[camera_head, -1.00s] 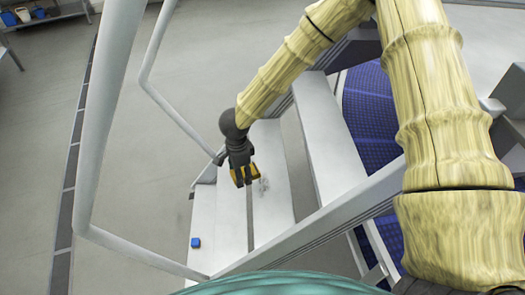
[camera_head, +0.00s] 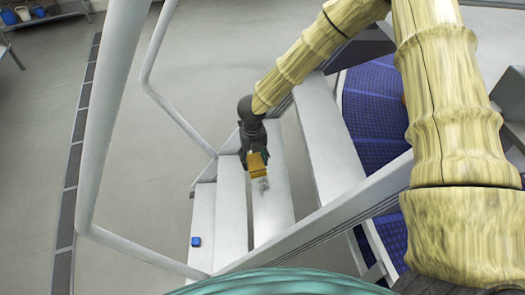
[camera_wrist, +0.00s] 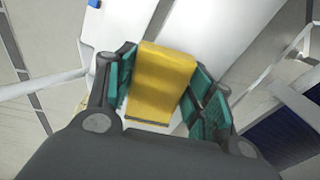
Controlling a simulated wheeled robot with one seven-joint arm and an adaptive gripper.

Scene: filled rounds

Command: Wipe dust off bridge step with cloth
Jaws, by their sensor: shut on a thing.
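My gripper (camera_head: 255,165) is shut on a yellow cloth (camera_head: 257,170) just over a white step of the bridge stairs (camera_head: 270,215). In the wrist view the cloth (camera_wrist: 160,82) lies folded between the green-padded fingers of my gripper (camera_wrist: 165,90). A grey dust patch (camera_head: 263,185) shows on the step, right below the cloth in the head view. I cannot tell whether the cloth touches the step. In the wrist view the dust is hidden behind the cloth and gripper.
A small blue block (camera_head: 196,241) sits on a lower step at the left. White handrails (camera_head: 97,150) run along the stairs. A higher white step (camera_head: 335,150) is to the right. A shelf with several pots (camera_head: 22,14) stands at the far upper left. The grey floor is open.

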